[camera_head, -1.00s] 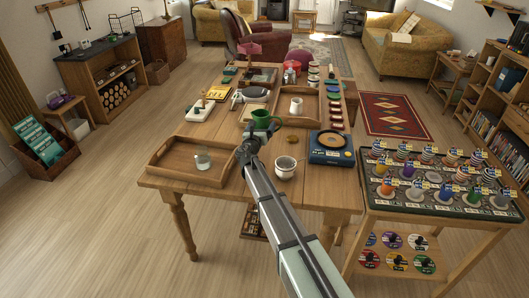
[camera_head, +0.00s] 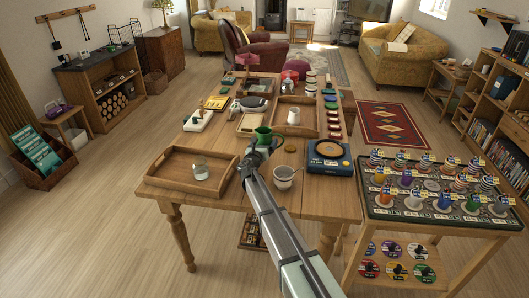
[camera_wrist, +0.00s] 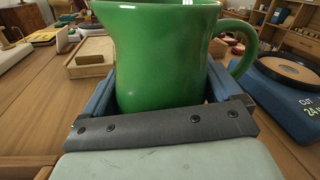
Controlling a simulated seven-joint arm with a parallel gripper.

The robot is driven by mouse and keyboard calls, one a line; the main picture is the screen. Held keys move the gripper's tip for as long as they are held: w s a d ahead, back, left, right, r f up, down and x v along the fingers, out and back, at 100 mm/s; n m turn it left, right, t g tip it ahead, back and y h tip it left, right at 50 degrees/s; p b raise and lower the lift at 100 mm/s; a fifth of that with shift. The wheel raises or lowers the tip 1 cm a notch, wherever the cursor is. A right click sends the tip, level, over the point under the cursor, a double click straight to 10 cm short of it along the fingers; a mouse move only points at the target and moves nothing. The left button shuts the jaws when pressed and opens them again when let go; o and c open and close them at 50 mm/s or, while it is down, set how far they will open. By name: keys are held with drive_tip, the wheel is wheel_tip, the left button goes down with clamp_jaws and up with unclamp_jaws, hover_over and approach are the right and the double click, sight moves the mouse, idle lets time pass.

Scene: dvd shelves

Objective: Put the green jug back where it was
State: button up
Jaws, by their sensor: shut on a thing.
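The green jug (camera_head: 263,134) is upright at the middle of the wooden table, between the front-left tray and the blue box. It fills the upper middle of the wrist view (camera_wrist: 160,50), with its handle on the right. My gripper (camera_head: 261,146) is shut on the jug, with a blue finger on each side of its lower body. The jug's base is hidden behind the gripper, so I cannot tell whether it touches the table.
A wooden tray (camera_head: 160,181) holding a glass jar (camera_head: 201,170) is at front left. A blue box (camera_head: 328,167) stands right of the jug, and a pale cup (camera_head: 284,180) in front. A white jug (camera_head: 294,117) stands behind in another tray. Bare tabletop (camera_head: 315,204) shows at front right.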

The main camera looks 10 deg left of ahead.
drive_tip(key=shift+f, duration=2)
drive_tip(key=shift+f, duration=0.1)
drive_tip(key=o, duration=1.1)
drive_tip(key=s, duration=0.4)
drive_tip(key=s+a, duration=0.1)
drive_tip(key=s, duration=0.3)
drive_tip(key=s+a, duration=0.1)
drive_tip(key=s, duration=0.2)
drive_tip(key=shift+s+a, duration=0.15)
drive_tip(key=shift+s, duration=0.25)
